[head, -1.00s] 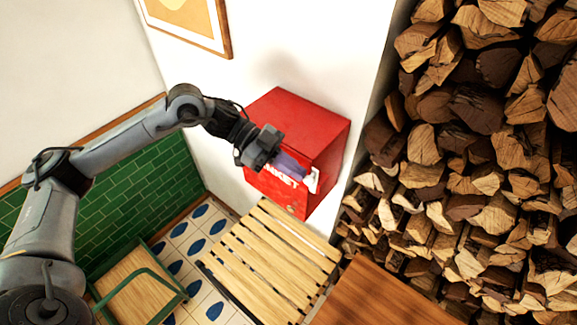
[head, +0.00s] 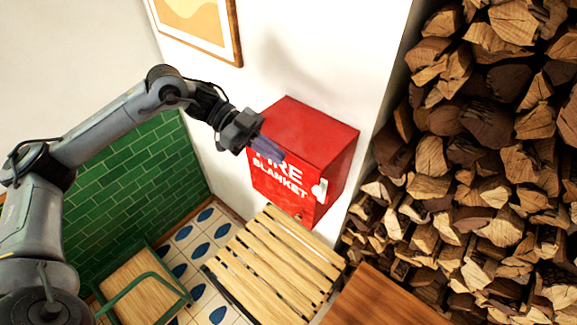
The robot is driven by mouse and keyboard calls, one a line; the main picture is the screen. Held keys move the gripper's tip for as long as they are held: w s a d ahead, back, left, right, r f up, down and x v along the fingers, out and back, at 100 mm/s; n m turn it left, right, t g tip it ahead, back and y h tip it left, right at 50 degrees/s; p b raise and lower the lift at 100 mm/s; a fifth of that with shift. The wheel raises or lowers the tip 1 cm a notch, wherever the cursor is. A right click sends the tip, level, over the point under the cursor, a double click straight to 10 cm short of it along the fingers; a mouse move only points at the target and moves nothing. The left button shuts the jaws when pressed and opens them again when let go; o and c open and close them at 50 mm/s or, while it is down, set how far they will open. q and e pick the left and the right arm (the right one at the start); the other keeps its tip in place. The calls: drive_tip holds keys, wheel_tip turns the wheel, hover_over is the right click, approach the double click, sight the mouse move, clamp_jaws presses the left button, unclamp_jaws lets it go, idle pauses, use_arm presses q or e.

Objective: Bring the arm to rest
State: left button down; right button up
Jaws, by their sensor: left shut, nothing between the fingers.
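My left arm reaches in from the left. Its gripper (head: 272,149) is shut and empty, with bluish fingers pointing right and down. In the picture it overlaps the upper left of a red fire blanket cabinet (head: 318,130) on the white wall. I cannot tell the exact gap between them. The cabinet's door looks closed, with white lettering partly hidden by the gripper and a white handle (head: 320,190) at its right side. The handle is clear of the fingers. My right gripper is not in view.
A slatted wooden bench or table (head: 270,262) stands below the cabinet. A green-framed chair (head: 145,288) is at lower left. Stacked firewood (head: 470,140) fills the right side. A brown wooden surface (head: 385,298) is at the bottom. A framed picture (head: 205,25) hangs above.

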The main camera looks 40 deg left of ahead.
use_arm(q)
drive_tip(key=a+r, duration=0.2)
drive_tip(key=a, duration=0.2)
drive_tip(key=s+d+f+n+g+h+p, duration=0.15)
drive_tip(key=s+d+f, duration=0.25)
drive_tip(key=d+f, duration=0.4)
drive_tip(key=s+d+f+m+g+h+p, duration=0.1)
drive_tip(key=s+d+f+g+h, duration=0.15)
drive_tip(key=s+d+f, duration=0.4)
drive_tip(key=d+f+n+t+y+p, duration=0.35)
drive_tip(key=d+n+t, duration=0.35)
drive_tip(key=d+t, duration=0.7)
drive_tip(key=a+f+n+g+y, duration=0.4)
drive_tip(key=a+n+y, duration=0.35)
drive_tip(key=y, duration=0.35)
drive_tip(key=s+a+f+m+g+y, duration=0.1)
drive_tip(key=s+a+f+g+y, duration=0.1)
drive_tip(key=s+a+g, duration=0.3)
drive_tip(key=s, duration=0.3)
drive_tip(key=shift+a+f+g+p, duration=0.25)
drive_tip(key=shift+f+g+p, duration=0.05)
drive_tip(key=shift+p, duration=0.1)
